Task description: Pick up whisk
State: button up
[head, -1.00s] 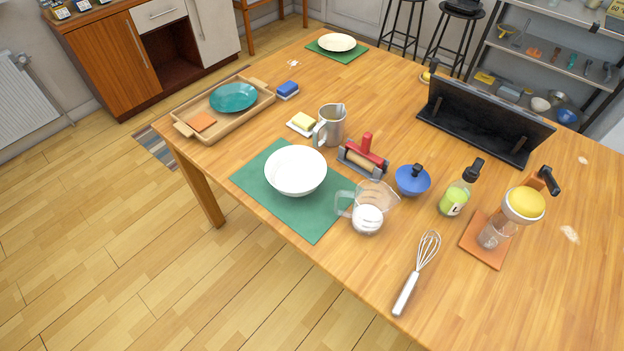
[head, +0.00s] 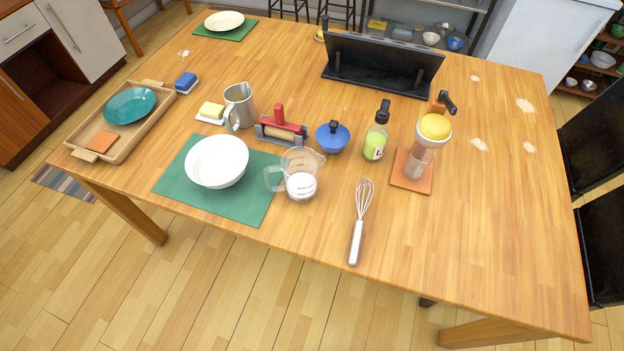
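The whisk (head: 359,222) lies on the wooden table near its front edge in the head view. Its wire loops point to the back and its pale handle points to the front edge. It lies apart from the glass measuring jug (head: 300,176) on its left and the orange coaster (head: 412,171) on its right. My gripper is not in view.
A white bowl (head: 217,161) sits on a green mat (head: 255,196) to the left. The table (head: 485,235) is clear to the right. Two dark chairs (head: 600,235) stand at the right.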

aim_at(355, 248)
jog(key=k+j+u, duration=0.2)
jog(key=u, duration=0.3)
jog(key=k+j+u, duration=0.15)
jog(key=j+u, duration=0.3)
jog(key=l, duration=0.1)
